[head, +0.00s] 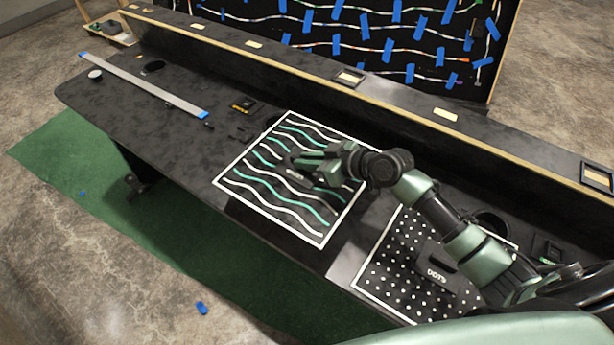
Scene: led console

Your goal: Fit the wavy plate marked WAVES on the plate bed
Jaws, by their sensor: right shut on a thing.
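The wavy plate (272,200) is a black square with a white border and white and teal wavy lines, in the middle of the head view. My right gripper (306,163) reaches over it from the right and is shut on its raised black handle (297,176), which it partly covers. The plate looks roughly level with the desk. A darker band (262,222) shows along its near edge; I cannot tell whether this is the plate bed or shadow, nor whether the plate is seated. My left gripper is not in view.
A plate marked DOTS (392,272) lies to the right, under my right arm. A long grey strip with blue ends (150,88) lies on the left of the desk (125,110). A raised ledge (290,65) runs along the back.

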